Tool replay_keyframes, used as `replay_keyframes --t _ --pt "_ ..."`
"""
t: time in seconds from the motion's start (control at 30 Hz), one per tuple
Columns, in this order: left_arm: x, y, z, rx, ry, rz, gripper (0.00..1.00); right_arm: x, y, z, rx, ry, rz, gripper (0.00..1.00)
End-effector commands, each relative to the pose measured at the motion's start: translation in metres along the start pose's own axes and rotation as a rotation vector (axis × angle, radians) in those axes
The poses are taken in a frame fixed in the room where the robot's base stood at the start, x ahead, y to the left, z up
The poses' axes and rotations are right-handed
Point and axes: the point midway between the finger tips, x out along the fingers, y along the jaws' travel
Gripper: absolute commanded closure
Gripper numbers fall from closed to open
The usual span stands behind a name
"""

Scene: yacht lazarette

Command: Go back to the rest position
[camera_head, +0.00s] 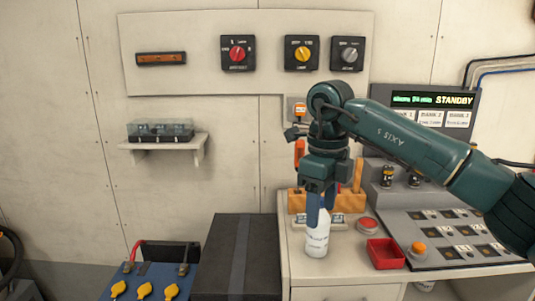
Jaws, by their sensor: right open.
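My right arm comes in from the right, and its dark green gripper (320,208) points down over the workbench. Its two fingers stand apart on either side of the top of a white bottle (317,240). The bottle stands upright on the bench, and its upper part is partly hidden by the fingers. I cannot tell whether the fingers touch it. My left gripper is not in view.
The bench (290,262) also holds a red tray (386,254), a red button (367,224), a wooden rack (297,202) and a grey control console (440,215). A dark box (218,265) stands left of the bench. A small shelf (165,142) juts from the wall.

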Motion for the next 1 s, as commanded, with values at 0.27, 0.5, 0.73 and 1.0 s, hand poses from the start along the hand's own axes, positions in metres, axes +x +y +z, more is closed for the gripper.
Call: replay_keyframes --t 0.27,0.5,0.73,1.0 --pt "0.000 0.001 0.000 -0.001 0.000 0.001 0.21 0.069 0.085 0.040 -0.111 -0.193 0.373 0.45" --pt "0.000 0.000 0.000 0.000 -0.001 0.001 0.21 0.092 0.192 0.066 -0.076 -0.464 0.909 0.45" --pt "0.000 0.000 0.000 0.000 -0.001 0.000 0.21 0.063 0.240 0.073 0.255 -0.758 1.531 0.45" --pt "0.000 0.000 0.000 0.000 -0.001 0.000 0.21 0.073 0.183 0.050 1.008 -0.957 2.082 0.45"
